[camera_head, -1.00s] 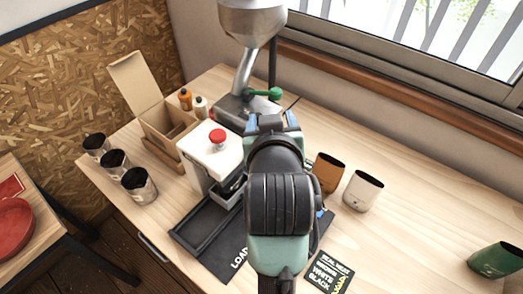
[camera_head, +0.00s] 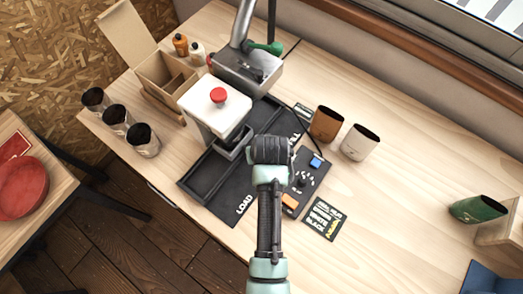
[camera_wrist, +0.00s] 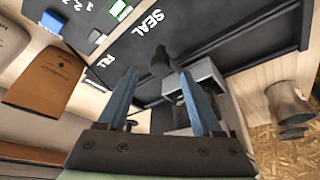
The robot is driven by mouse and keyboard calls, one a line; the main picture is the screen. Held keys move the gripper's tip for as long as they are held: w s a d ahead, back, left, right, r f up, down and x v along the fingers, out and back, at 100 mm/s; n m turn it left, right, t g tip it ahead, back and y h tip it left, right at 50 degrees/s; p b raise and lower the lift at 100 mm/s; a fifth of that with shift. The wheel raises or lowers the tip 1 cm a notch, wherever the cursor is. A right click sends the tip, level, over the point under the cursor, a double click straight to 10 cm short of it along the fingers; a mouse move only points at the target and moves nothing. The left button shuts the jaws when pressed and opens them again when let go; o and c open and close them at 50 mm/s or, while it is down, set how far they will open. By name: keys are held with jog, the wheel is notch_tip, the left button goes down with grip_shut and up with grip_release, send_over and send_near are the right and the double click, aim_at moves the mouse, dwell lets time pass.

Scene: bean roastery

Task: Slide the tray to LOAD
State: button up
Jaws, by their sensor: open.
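The grey tray (camera_head: 232,146) is partly under the white press with a red knob (camera_head: 217,97), on the black track (camera_head: 205,177). The white LOAD lettering (camera_head: 244,204) is at the track's front. In the wrist view my gripper (camera_wrist: 159,78) is open, its two blue fingers apart. A dark upright knob (camera_wrist: 162,62) shows between and just beyond the fingertips, beside the grey tray (camera_wrist: 203,82); I cannot tell whether they touch. In the head view my wrist hides the fingers.
Brown (camera_head: 326,123) and white (camera_head: 360,142) bags stand right of the track. A control panel (camera_head: 308,178) and sign card (camera_head: 324,219) lie near my arm. Several silver bags stand at the left, by an open cardboard box (camera_head: 165,77). A green bag (camera_head: 478,209) lies at the right.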

jog(key=shift+x, duration=1.7)
grip_shut()
